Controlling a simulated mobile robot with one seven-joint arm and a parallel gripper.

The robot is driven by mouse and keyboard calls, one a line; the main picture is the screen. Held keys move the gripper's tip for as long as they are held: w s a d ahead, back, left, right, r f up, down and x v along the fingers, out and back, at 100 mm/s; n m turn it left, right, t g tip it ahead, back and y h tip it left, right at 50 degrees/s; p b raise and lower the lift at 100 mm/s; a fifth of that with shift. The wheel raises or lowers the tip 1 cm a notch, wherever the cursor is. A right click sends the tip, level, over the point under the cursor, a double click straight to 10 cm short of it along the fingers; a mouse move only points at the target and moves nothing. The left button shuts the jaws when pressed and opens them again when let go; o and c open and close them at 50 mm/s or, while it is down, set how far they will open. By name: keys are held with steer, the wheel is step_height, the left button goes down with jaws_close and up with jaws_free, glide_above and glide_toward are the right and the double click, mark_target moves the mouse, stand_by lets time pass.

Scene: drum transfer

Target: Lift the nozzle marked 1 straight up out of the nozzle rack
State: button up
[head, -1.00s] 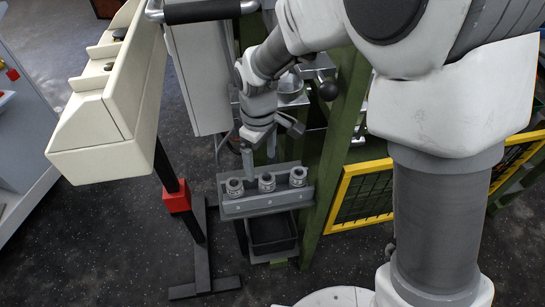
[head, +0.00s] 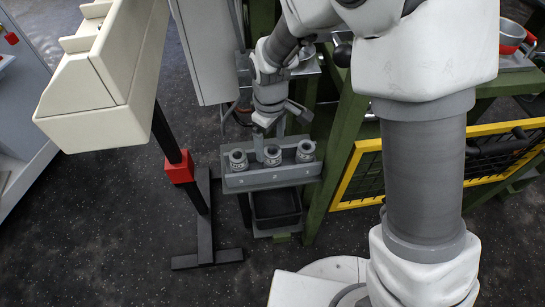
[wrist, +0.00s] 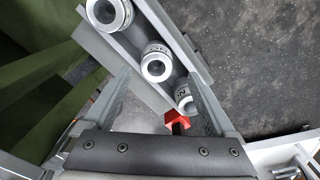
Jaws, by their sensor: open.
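The grey nozzle rack (head: 268,182) holds three short metal nozzles in a row: a left one (head: 238,159), a middle one (head: 272,155) and a right one (head: 305,151). All stand upright with open tops. I cannot read which is marked 1. My gripper (head: 268,143) is open and empty, pointing down at the rack near the left and middle nozzles. In the wrist view, my gripper (wrist: 158,80) has its fingers apart, with the middle nozzle (wrist: 155,63) between and beyond the tips. Another nozzle (wrist: 184,99) is partly hidden by the right finger; a third (wrist: 108,13) is at the top.
A black bin (head: 275,207) hangs below the rack. A cream cabinet (head: 105,75) on a dark stand with a red block (head: 180,167) is at the left. A green frame (head: 335,155) and yellow-edged mesh panel (head: 365,178) are at the right. A grey box (head: 203,50) hangs behind.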

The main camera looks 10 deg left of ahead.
mark_target(273, 150)
steer(key=f, duration=0.2)
steer(key=f+b, duration=0.1)
steer(key=f, duration=0.1)
steer(key=shift+w+d+f, duration=0.2)
steer(key=shift+r, duration=0.1)
jaws_close()
